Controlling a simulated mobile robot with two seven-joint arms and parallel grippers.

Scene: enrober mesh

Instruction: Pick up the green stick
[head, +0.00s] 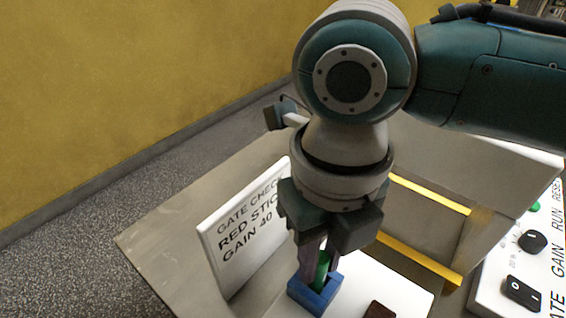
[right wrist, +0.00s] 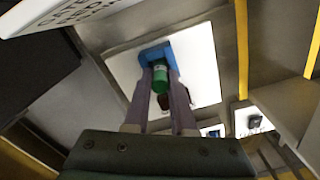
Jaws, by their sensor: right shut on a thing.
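The green stick (head: 322,265) stands upright with its lower end in a small blue holder (head: 316,294) on a white board. In the right wrist view the green stick (right wrist: 160,77) shows between my right gripper's fingers, with the blue holder (right wrist: 155,52) around or just beyond its end. My right gripper (head: 312,262) points down and is shut on the green stick. The fingers hide part of the stick. My left gripper is not in view.
A white sign (head: 243,228) reading "GATE CHECK, RED STICK, GAIN" stands left of the holder. Yellow rails (head: 420,258) run to the right. A control panel (head: 520,262) with a knob and a switch is at far right. A dark brown block (head: 379,311) lies near the holder.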

